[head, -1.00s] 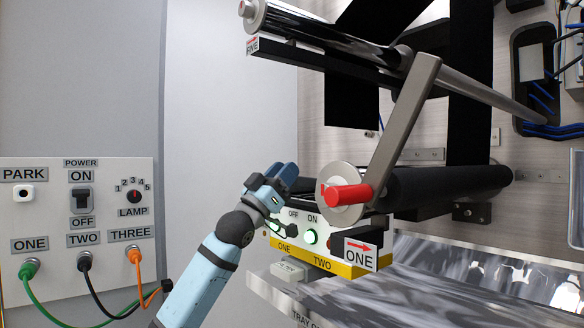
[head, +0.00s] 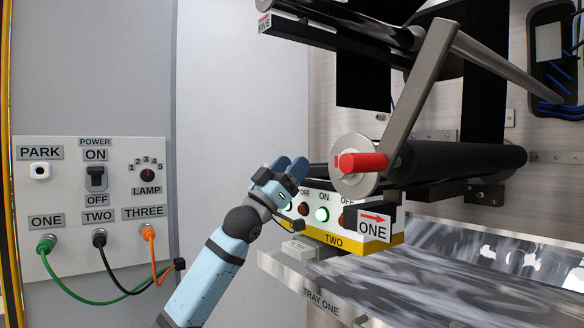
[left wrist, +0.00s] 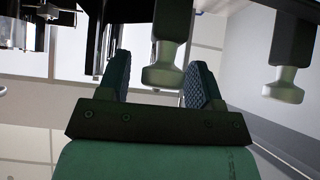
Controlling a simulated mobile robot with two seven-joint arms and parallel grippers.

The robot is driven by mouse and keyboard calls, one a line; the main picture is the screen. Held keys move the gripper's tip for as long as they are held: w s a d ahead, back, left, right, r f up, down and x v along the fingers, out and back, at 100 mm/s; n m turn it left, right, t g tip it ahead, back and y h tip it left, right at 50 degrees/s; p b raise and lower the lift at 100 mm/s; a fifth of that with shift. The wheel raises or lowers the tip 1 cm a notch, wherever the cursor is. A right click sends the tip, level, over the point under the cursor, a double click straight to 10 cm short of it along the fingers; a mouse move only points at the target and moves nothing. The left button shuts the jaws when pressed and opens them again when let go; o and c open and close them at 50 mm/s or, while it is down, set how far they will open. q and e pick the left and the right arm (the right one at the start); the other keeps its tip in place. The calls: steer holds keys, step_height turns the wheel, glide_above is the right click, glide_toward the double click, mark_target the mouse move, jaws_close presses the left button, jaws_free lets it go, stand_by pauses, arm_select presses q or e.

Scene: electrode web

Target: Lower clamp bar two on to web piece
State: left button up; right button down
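Two dark bars with pale knob-like ends hang in the left wrist view. One knob (left wrist: 163,77) shows between my left gripper's (left wrist: 160,82) fingers, which are apart; I cannot tell whether they touch it. The other knob (left wrist: 284,92) is off to the right. No number shows on either, so I cannot tell which is clamp bar two. In the head view my left gripper (head: 288,166) is at the left end of the button box (head: 335,239), hiding part of it. Black web (head: 364,82) hangs below the upper roller. My right gripper is not in view.
A grey crank arm with a red handle (head: 361,162) stands just right of my left gripper, above the sign ONE (head: 372,227). The shiny tray (head: 285,272) lies below right. A panel with plugged cables (head: 90,190) is at left.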

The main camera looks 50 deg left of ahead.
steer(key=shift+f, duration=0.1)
arm_select(q)
steer(key=shift+s+f, duration=0.2)
steer(key=shift+f, duration=0.15)
steer(key=b+v, duration=0.1)
steer(key=v, duration=1.2)
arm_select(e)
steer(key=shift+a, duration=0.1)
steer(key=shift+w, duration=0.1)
